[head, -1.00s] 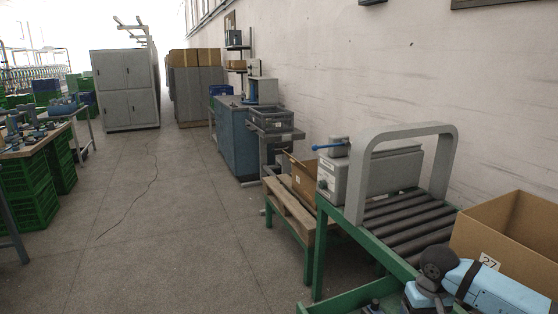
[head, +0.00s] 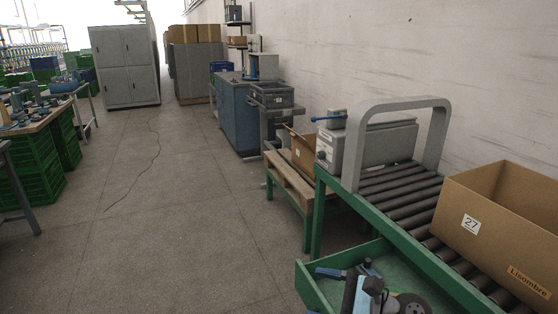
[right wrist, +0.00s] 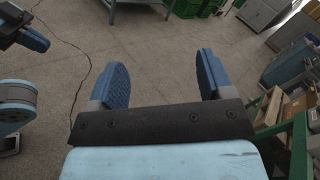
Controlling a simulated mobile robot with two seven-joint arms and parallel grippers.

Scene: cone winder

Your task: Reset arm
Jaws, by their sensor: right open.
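In the right wrist view my right gripper (right wrist: 160,82) is open. Its two blue ribbed fingers stand wide apart with only grey floor between and beyond them, and it holds nothing. At the upper left of that view a dark gripper with a blue finger, my left gripper (right wrist: 30,38), is partly cut off by the frame edge. Its opening cannot be made out. A rounded grey-blue joint of mine lies below it.
A green-framed roller conveyor (head: 391,183) carries an open cardboard box (head: 505,225) marked 27. The floor (head: 190,220) is clear except for a thin dark cable (head: 140,180).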

